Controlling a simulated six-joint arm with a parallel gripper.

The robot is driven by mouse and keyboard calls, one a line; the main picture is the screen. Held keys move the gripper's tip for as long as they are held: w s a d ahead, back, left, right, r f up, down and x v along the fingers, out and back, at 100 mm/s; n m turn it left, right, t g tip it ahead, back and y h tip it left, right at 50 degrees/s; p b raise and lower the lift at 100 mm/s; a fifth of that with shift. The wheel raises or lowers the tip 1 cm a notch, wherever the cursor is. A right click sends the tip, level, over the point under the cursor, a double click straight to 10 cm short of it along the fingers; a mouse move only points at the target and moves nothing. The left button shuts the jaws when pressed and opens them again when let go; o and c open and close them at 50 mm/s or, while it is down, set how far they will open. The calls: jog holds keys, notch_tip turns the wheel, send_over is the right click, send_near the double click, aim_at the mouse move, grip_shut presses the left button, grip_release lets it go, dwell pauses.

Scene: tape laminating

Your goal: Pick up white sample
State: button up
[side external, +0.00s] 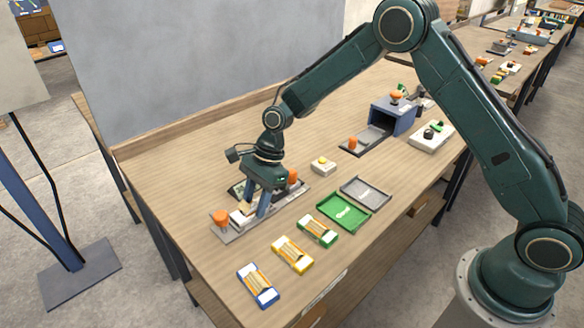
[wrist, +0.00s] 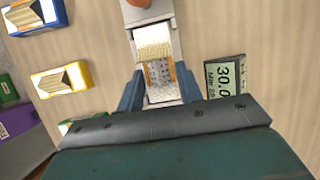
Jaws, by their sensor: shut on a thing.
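My gripper (side external: 250,212) is low over the grey fixture plate at the left part of the bench, its two blue fingers pointing down. In the wrist view my gripper (wrist: 158,88) has its fingers on either side of the white sample (wrist: 153,32), a pale strip with a tan patterned band, and is shut on it. In the side view the white sample (side external: 238,216) shows only partly between and beside the fingers. The fixture plate (side external: 226,238) lies under it, with an orange knob (side external: 220,217) at its near left end. I cannot tell whether the sample touches the plate.
Blue (side external: 258,286), yellow (side external: 292,255) and green (side external: 317,231) edged holders lie along the front. A green tray (side external: 344,212) and a grey tray (side external: 365,193) lie right of them. A display reading 30.0 (wrist: 226,76) is beside the fixture. A blue machine (side external: 394,116) stands farther back.

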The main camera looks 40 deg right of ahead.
aim_at(255, 202)
jog(key=shift+r, duration=0.2)
notch_tip(255, 202, up, 20)
jog(key=shift+f, duration=0.15)
dwell(0.6)
jog(key=shift+d+f, duration=0.1)
jog(key=shift+f, duration=0.05)
dwell(0.4)
jog(key=s+d+f+n+g+h, duration=0.4)
jog(key=s+d+f+n, duration=0.6)
jog(key=n, duration=0.8)
jog(key=shift+s+d, duration=1.35)
jog(key=shift+d, duration=0.9)
jog(key=shift+f, duration=0.2)
jog(key=shift+f, duration=4.1)
jog(key=shift+f, duration=0.2)
